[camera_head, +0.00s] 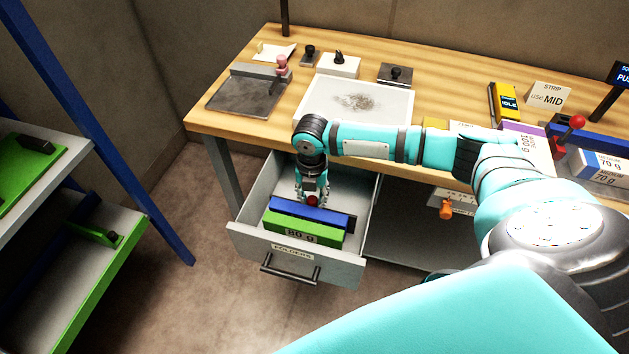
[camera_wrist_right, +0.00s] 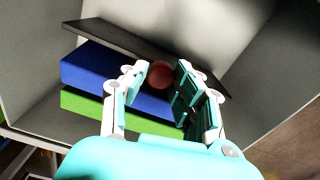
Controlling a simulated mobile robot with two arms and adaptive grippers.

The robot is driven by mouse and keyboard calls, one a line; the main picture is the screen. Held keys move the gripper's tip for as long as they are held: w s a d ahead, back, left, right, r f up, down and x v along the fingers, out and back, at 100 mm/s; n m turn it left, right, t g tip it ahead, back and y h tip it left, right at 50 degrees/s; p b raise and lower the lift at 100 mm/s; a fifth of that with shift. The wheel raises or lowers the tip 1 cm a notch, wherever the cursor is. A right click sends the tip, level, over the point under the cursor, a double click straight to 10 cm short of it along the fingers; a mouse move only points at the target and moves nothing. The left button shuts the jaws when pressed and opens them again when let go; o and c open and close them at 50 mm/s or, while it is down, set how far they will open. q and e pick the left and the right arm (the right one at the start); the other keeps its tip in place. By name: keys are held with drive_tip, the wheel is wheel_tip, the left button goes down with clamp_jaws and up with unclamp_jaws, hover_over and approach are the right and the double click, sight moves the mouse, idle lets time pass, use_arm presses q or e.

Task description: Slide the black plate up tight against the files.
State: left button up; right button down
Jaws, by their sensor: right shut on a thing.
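The black plate (camera_wrist_right: 130,40) stands in the open drawer, behind the files, and shows best in the wrist view. My right gripper (camera_head: 312,198) reaches down into the drawer, shut on a red knob (camera_wrist_right: 161,75) at the plate. My fingers hide part of the plate, and I cannot tell how wide any gap to the files is. My left gripper is out of view.
The drawer (camera_head: 245,243), labelled "FOLDERS", has free floor behind the plate. The wooden table (camera_head: 445,95) above holds a grey punch (camera_head: 245,92), a white tray (camera_head: 305,112) and paper reams (camera_head: 600,168). A shelf with green trays (camera_head: 95,265) stands at the left.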

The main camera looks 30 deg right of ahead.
drive_tip(key=shift+s+a+p, duration=1.95)
drive_tip(key=shift+s+a, duration=0.05)
drive_tip(key=shift+a, duration=0.2)
drive_tip(key=c, duration=0.7)
unclamp_jaws()
drive_tip(key=shift+f, duration=0.1)
drive_tip(key=shift+w, duration=0.1)
drive_tip(key=shift+r, duration=0.25)
wheel_tip(320, 180, up, 7)
drive_tip(key=p, duration=0.7)
hover_over(305, 214)
drive_tip(key=s, duration=0.1)
drive_tip(key=shift+a+f, duration=0.15)
drive_tip(key=shift+a, duration=0.05)
